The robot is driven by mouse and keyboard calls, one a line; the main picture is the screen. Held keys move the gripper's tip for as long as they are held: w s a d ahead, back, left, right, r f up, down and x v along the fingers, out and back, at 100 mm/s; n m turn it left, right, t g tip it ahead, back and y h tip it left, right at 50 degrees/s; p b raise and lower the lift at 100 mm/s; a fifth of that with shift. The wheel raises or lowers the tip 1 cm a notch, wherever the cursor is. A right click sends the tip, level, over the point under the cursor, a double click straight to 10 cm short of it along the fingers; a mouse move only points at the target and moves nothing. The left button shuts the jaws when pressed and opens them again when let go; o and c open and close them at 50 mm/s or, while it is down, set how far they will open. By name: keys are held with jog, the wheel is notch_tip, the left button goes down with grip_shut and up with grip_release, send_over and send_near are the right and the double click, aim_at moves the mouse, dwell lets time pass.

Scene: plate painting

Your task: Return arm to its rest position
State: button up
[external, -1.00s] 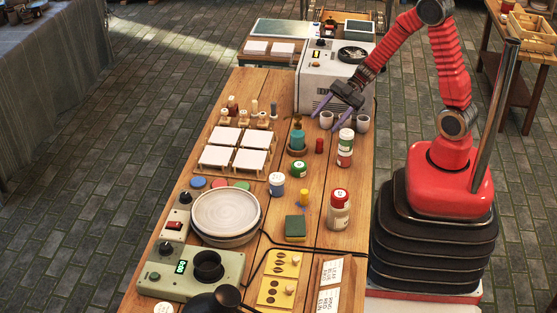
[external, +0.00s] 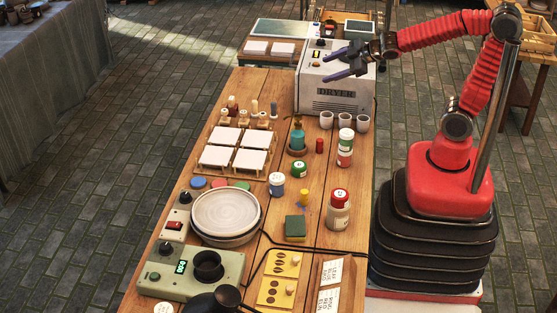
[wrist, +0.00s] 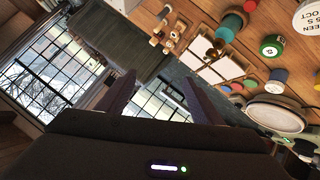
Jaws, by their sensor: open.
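My gripper (external: 334,61) is open and empty. In the external view it is raised at the far end of the table, in front of the top of the white dryer (external: 312,97), with its fingers pointing left. The wrist view is tilted and shows windows, a grey cloth and part of the table.
The wooden table (external: 255,258) carries white tiles (external: 237,147) on a rack, a round plate (external: 226,212), paint jars (external: 345,147) and a green sponge (external: 295,227). Several small cups (external: 327,120) stand before the dryer. The air around my gripper's fingers is clear.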

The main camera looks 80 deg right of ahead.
jog(key=s+a+f+m+g+y, duration=0.1)
jog(key=s+a+m+g, duration=0.1)
jog(key=s+a, duration=0.3)
jog(key=s+a+m+g+y, duration=0.2)
jog(key=s+a, duration=0.4)
jog(key=s, duration=0.8)
jog(key=shift+a+f+g, duration=0.25)
jog(key=shift+f+g, duration=0.1)
jog(key=shift+g, duration=0.25)
jog(key=shift+o, duration=0.5)
